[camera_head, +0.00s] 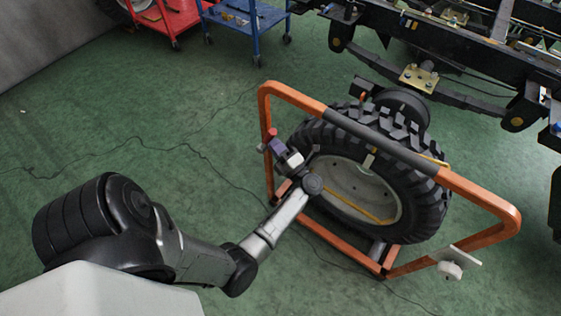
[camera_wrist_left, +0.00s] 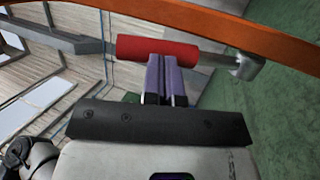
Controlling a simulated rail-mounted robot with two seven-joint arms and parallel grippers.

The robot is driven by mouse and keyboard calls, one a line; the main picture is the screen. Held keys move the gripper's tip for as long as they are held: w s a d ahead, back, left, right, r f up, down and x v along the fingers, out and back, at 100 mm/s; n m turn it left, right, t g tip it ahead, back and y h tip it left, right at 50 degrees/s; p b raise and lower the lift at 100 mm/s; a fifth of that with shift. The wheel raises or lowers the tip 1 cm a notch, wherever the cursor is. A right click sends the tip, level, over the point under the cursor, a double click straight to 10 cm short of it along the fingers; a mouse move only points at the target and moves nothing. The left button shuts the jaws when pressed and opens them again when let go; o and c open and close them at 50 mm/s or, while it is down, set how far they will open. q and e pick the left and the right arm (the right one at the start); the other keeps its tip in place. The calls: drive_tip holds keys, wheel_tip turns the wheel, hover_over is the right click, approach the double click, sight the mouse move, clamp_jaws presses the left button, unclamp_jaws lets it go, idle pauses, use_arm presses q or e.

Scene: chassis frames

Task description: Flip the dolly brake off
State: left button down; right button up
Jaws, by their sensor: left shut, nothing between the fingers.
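The wheel dolly has an orange tube frame (camera_head: 484,196) and holds a large black tire (camera_head: 430,200). The brake lever with a red grip (camera_wrist_left: 150,46) lies across the top of the left wrist view. Its metal rod (camera_wrist_left: 217,58) runs right to a grey bracket. My left gripper (camera_head: 277,145) is at the dolly's left side in the head view. Its purple fingers (camera_wrist_left: 163,64) are together with nothing between them. Their tips overlap the red grip's lower edge in the picture; I cannot tell whether they touch it. My right gripper is out of view.
The black truck chassis (camera_head: 465,50) stands behind the dolly at the upper right. A blue cart (camera_head: 259,40) and a red cart (camera_head: 175,25) stand at the back. A thin cable lies on the green floor (camera_head: 120,120), which is otherwise clear at left.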

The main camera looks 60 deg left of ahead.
sight(270, 137)
use_arm(q)
drive_tip(key=shift+s+a+r+p, duration=0.2)
drive_tip(key=shift+a+r+p, duration=0.7)
drive_tip(key=shift+a, duration=0.3)
drive_tip(key=shift+s+a, duration=0.1)
drive_tip(key=shift+s, duration=0.05)
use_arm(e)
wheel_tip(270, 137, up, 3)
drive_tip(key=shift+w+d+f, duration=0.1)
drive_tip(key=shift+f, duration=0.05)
use_arm(q)
drive_tip(key=shift+f, duration=0.1)
drive_tip(key=p+v, duration=0.1)
drive_tip(key=v, duration=0.6)
drive_tip(key=shift+d, duration=0.2)
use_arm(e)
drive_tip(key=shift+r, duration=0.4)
